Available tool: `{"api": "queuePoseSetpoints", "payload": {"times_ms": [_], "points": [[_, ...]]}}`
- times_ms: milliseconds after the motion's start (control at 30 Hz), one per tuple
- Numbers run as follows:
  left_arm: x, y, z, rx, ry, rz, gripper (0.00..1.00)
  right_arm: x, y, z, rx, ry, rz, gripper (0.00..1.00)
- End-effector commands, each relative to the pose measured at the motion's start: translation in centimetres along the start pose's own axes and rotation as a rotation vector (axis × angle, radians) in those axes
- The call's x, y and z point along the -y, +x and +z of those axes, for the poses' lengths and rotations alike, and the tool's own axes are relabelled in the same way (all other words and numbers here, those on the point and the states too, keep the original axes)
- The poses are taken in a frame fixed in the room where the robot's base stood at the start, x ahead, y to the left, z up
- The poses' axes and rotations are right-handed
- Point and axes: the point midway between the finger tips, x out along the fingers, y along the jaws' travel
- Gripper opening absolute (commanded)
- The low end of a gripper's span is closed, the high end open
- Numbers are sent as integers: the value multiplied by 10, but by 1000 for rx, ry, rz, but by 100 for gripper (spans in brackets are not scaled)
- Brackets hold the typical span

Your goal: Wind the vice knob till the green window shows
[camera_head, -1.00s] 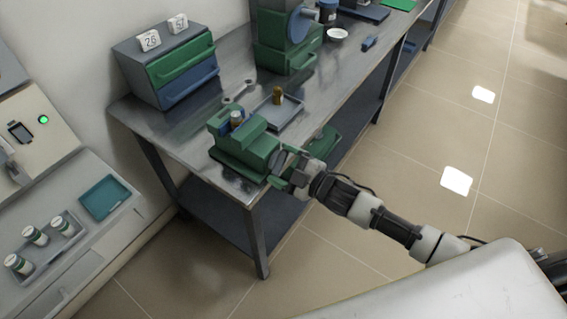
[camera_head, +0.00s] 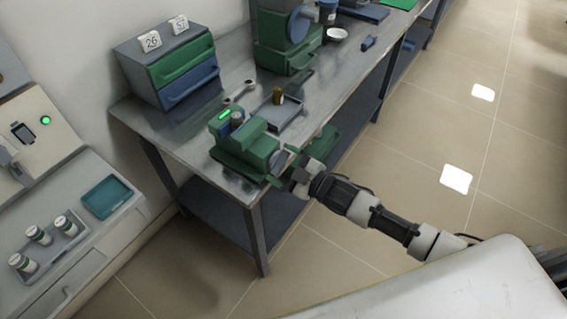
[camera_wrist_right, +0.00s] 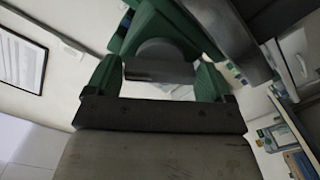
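The green vice (camera_head: 243,150) stands on the near corner of the metal bench. A small window (camera_head: 224,115) on its top shows bright green. The grey vice knob (camera_head: 277,160) is on the side facing my right arm. My right gripper (camera_head: 284,172) is at the knob. In the right wrist view the knob's bar (camera_wrist_right: 160,72) lies between the green fingertips (camera_wrist_right: 158,80), which seem to meet its two ends. My left gripper is not in view.
On the bench (camera_head: 195,135), a tray (camera_head: 277,115) holding a small brown piece lies behind the vice. A drawer box (camera_head: 170,65) and a larger green machine (camera_head: 285,45) stand farther back. Floor right of the bench is clear.

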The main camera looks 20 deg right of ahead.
Motion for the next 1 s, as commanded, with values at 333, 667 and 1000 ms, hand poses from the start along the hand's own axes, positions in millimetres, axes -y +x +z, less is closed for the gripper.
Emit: {"api": "queuePoseSetpoints", "payload": {"times_ms": [333, 667, 1000], "points": [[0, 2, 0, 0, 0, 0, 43, 1, -13, 1, 2, -1, -1, 83], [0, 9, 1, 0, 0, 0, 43, 2, -77, 2, 3, 1, -2, 83], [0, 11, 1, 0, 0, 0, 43, 0, -108, 0, 0, 0, 0, 83]]}}
